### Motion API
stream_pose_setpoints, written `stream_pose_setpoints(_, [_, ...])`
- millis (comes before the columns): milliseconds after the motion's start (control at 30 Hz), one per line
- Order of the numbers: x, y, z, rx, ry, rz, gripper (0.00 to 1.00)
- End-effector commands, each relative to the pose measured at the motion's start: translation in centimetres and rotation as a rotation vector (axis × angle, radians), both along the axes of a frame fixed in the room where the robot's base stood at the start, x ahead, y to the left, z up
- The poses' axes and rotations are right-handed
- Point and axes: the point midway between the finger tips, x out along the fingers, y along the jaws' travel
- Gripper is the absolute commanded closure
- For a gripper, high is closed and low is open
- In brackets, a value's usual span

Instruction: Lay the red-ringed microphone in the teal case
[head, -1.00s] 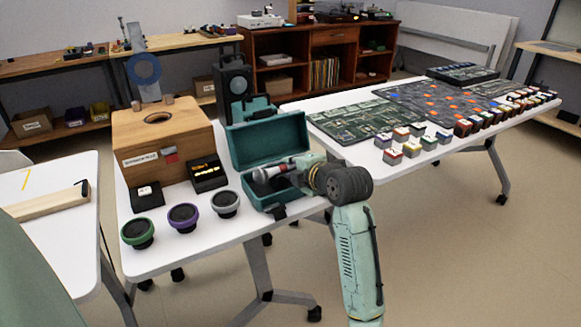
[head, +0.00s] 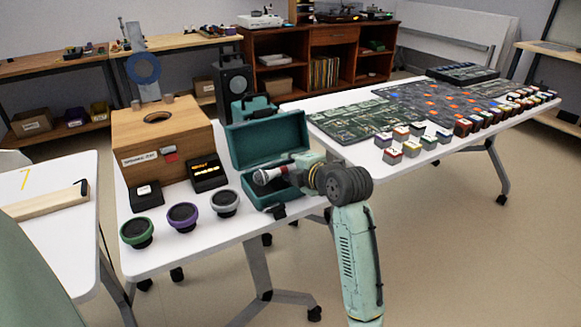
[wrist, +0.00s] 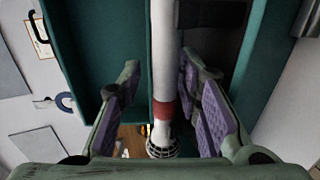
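The microphone (head: 264,177) has a silver mesh head, a pale body and a red ring. In the head view it lies over the opening of the teal case (head: 270,199), head to the left. Whether it rests on the case floor is hidden. In the wrist view the microphone (wrist: 165,60) runs between the fingers, head toward the bottom. My gripper (head: 297,172) is at the right part of the case. In the wrist view its purple-padded fingers (wrist: 158,75) stand open on either side, with a clear gap on the left. The case lid (head: 268,138) stands open behind.
A wooden box (head: 160,137), two small black boxes and green, purple and grey round speaker pieces (head: 183,217) stand left of the case. A dark speaker (head: 233,85) is behind. Circuit boards (head: 365,118) and several small blocks fill the right table.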

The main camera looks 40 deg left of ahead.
Motion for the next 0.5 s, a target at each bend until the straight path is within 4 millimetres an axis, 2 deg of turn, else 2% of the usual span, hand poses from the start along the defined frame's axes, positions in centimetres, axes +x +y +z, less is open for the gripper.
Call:
stream_pose_setpoints(333, [-0.1, -0.2, -0.3, -0.006, 0.006, 0.001, 0.61])
stream_pose_setpoints(500, [-0.8, -2.1, 0.5, -0.005, 0.006, -0.002, 0.61])
